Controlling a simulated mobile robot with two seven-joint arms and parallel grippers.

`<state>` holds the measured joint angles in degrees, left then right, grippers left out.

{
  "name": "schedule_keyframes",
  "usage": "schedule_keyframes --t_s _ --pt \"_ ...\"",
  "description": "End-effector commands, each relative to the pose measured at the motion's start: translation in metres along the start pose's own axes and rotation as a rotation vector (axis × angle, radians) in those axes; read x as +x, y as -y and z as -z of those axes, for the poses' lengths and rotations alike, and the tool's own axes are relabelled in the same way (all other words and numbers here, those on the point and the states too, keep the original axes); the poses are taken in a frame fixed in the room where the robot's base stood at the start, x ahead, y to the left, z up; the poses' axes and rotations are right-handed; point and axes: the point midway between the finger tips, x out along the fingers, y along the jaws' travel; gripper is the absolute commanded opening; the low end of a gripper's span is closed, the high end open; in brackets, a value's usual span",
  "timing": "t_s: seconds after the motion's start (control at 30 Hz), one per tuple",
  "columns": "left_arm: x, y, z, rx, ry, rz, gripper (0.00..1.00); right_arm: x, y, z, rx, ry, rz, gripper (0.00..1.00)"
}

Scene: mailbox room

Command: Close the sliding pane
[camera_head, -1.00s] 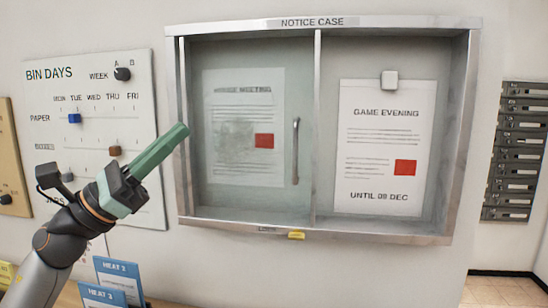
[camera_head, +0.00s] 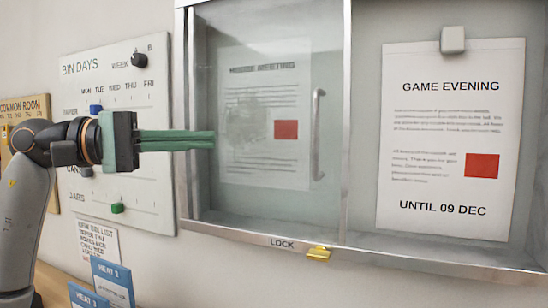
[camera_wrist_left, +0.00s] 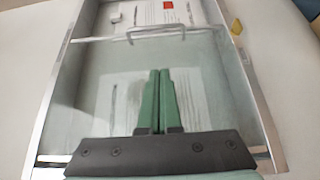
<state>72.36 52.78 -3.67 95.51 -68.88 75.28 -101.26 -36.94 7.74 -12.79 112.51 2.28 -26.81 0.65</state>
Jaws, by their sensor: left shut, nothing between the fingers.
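The notice case (camera_head: 345,120) has a clear sliding pane (camera_head: 265,205) over its left half, with a faded meeting notice behind it. An upright metal handle (camera_head: 317,135) is near the pane's right side; in the wrist view the handle (camera_wrist_left: 157,32) lies beyond the fingertips. The right half shows no pane over the "Game Evening" notice (camera_head: 450,140). My left gripper (camera_head: 213,139) is shut and empty, its green fingers pointing right in front of the pane's left part. Whether they touch the pane I cannot tell. The fingers also show in the wrist view (camera_wrist_left: 160,75). My right gripper is out of view.
A yellow lock tab (camera_head: 319,254) sticks out from the case's bottom rail. The bin days board (camera_head: 130,200) with sliders hangs behind my left arm. Blue booklets (camera_head: 112,280) stand at the lower left. Space in front of the case's right half is clear.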

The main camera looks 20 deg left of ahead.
Motion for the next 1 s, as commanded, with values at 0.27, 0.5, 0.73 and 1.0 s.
schedule_keyframes --t_s 0.27,0.5,0.73,1.0 --pt "0.045 -0.003 -0.002 -0.001 0.006 0.0 0.0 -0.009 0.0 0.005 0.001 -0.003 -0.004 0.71" --pt "0.097 -0.003 -0.002 -0.003 0.007 0.0 0.0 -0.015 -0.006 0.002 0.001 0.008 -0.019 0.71" --pt "0.12 -0.002 -0.023 0.0 0.004 0.001 0.0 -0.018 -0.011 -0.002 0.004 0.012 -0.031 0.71" --pt "0.126 -0.001 -0.029 -0.002 0.002 0.0 0.0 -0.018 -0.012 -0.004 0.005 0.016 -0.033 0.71"
